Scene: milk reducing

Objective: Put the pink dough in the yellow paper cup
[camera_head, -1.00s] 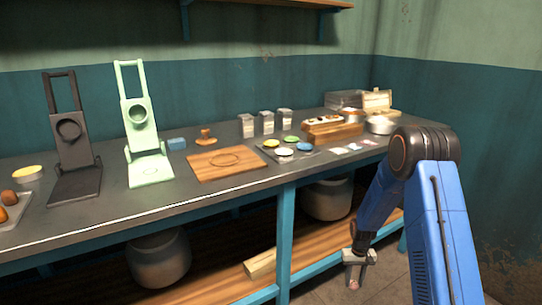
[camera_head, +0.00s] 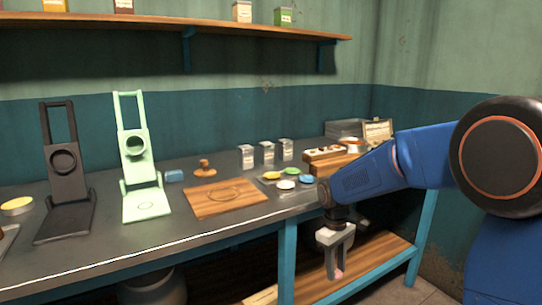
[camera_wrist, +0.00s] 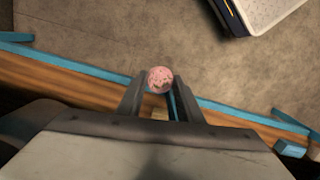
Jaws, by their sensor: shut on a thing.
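My gripper (camera_head: 334,262) is shut on the pink dough (camera_wrist: 160,79), a small speckled pink ball between the fingertips in the wrist view. In the head view the dough (camera_head: 339,274) shows at the fingertips, which point down in front of the bench edge, below the bench top. A small yellow round thing (camera_head: 268,175), which looks like the yellow paper cup, sits on a tray (camera_head: 285,194) on the bench, up and left of my gripper. Green (camera_head: 291,171), blue (camera_head: 306,179) and white (camera_head: 286,185) round ones sit beside it.
A wooden board (camera_head: 225,205) lies left of the tray. A green press (camera_head: 138,165) and a black press (camera_head: 64,175) stand further left. Grey cartons (camera_head: 266,153) stand behind the tray. A wooden rack (camera_head: 325,154) stands at its right. The bench edge lies close to my gripper.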

